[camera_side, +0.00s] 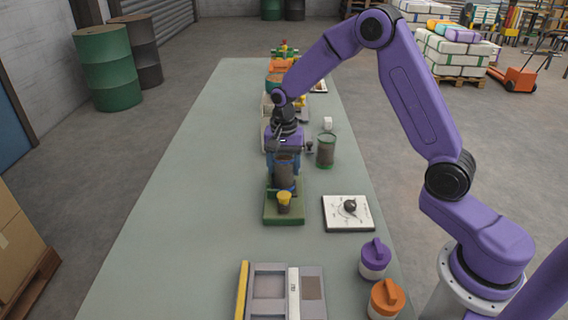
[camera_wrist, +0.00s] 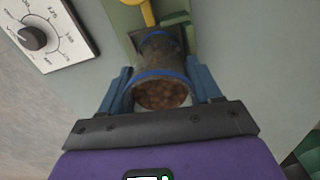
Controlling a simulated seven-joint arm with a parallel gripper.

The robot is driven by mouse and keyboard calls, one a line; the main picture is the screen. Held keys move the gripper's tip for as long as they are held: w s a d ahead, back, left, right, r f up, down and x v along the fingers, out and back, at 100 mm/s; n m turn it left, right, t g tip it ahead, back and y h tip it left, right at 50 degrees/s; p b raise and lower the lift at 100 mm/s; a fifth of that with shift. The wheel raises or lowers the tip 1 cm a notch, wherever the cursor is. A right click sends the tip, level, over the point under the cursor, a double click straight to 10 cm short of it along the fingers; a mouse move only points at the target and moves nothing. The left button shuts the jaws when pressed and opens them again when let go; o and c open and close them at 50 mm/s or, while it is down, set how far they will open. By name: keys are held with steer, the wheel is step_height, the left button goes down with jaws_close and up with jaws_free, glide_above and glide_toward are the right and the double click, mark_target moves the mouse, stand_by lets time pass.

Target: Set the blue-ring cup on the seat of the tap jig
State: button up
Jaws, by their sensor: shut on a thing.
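The blue-ring cup (camera_wrist: 160,68) is dark and see-through, with blue bands and brown grains inside. It also shows in the side view (camera_side: 283,172). My gripper (camera_wrist: 160,92) has a blue finger on each side of the cup and is shut on it. In the side view my gripper (camera_side: 284,162) holds the cup upright over the back part of the green tap jig (camera_side: 284,221). I cannot tell whether the blue-ring cup touches the seat, which is mostly hidden.
A green-ring cup (camera_side: 326,150) stands right of my gripper. A white dial panel (camera_side: 347,213) lies right of the jig. Jars with purple (camera_side: 375,258) and orange (camera_side: 386,299) lids and a grey tray (camera_side: 268,268) are in front. The table's left side is clear.

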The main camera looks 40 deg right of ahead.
steer(key=shift+f, duration=0.45)
stand_by(1.1)
steer(key=o, duration=1.1)
steer(key=shift+d, duration=0.1)
steer(key=shift+o, duration=0.8)
steer(key=shift+r, duration=0.1)
step_height(320, 180, up, 8)
